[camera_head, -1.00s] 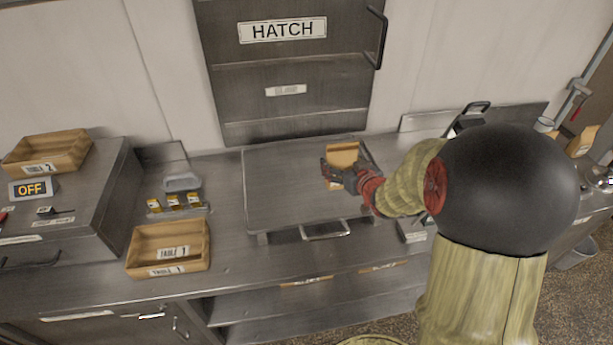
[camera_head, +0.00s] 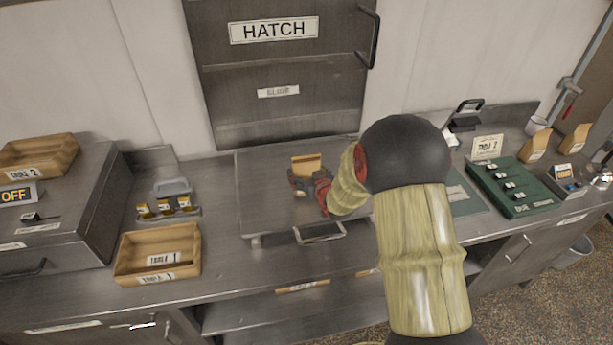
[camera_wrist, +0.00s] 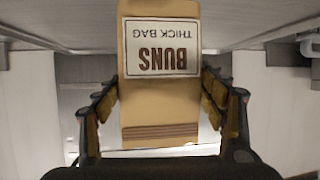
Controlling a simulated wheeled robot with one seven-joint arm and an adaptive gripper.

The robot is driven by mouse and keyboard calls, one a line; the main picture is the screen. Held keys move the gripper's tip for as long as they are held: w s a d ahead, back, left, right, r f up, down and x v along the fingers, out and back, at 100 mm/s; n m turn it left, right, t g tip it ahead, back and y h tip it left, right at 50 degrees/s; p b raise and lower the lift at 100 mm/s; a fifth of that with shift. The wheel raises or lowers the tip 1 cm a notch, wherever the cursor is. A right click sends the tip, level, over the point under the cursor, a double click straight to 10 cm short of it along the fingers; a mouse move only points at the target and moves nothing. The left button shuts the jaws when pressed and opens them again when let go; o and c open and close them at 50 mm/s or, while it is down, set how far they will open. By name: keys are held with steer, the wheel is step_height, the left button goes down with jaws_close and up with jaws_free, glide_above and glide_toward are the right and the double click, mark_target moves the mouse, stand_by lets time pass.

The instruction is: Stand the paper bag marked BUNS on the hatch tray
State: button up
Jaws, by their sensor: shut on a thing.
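The paper bag marked BUNS (camera_wrist: 160,105) fills the middle of the wrist view, its label upside down there and reading BUNS, THICK BAG. My gripper (camera_wrist: 165,110) is shut on it, a finger on each side. In the head view the tan bag (camera_head: 306,163) is at my gripper (camera_head: 309,182), over the hatch tray (camera_head: 265,215), a flat grey metal tray with a front handle below the HATCH panel. Whether the bag's base touches the tray is hidden by the gripper.
A wooden TABLE 1 box (camera_head: 128,258) stands left of the tray, with a small rack (camera_head: 168,206) behind it. A green board (camera_head: 512,187) and two other tan bags (camera_head: 535,145) are to the right. The tray's left part is clear.

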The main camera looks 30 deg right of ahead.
steer(key=shift+f, duration=0.35)
steer(key=shift+f, duration=0.2)
steer(key=o, duration=1.3)
steer(key=shift+o, duration=0.2)
steer(key=shift+r, duration=0.1)
